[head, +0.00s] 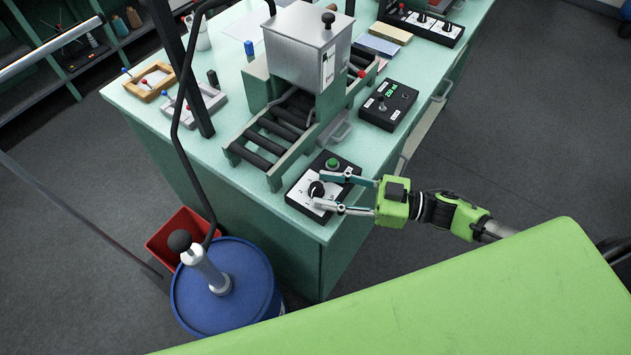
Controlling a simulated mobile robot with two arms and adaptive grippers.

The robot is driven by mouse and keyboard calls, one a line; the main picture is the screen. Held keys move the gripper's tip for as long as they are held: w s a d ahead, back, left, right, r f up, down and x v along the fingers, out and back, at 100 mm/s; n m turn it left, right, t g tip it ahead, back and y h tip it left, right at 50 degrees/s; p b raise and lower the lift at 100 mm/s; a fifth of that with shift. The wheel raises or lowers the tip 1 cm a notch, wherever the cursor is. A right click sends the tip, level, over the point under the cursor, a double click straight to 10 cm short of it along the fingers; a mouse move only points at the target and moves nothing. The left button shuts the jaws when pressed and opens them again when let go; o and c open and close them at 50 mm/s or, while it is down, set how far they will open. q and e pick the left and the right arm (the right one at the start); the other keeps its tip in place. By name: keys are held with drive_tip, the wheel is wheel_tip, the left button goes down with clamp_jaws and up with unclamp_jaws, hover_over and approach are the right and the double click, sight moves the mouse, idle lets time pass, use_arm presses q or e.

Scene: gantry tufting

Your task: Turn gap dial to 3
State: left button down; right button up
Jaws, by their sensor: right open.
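The gap dial (316,189) is a black knob on a white numbered face, on a small black control box (298,201) at the table's front corner. A green button (332,163) sits on the same box above the dial. My right gripper (318,191) comes in from the right, with its two fingers open on either side of the knob. I cannot tell whether the fingers touch the knob. The small numbers and the knob's exact pointing are too small to read surely. My left gripper is not in view.
A roller conveyor (240,152) with a grey metal housing (308,48) stands behind the box. Another black box (388,104) with a green display is to the right. A blue drum (240,275) and a red bin (168,236) stand on the floor at the left.

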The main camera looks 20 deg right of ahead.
sight(323, 189)
drive_tip(key=shift+x, duration=1.1)
drive_tip(key=shift+w+a, duration=0.2)
drive_tip(key=shift+a, duration=0.15)
drive_tip(key=shift+c, duration=0.3)
drive_tip(key=c, duration=1)
drive_tip(key=shift+c, duration=0.2)
drive_tip(key=shift+p, duration=0.35)
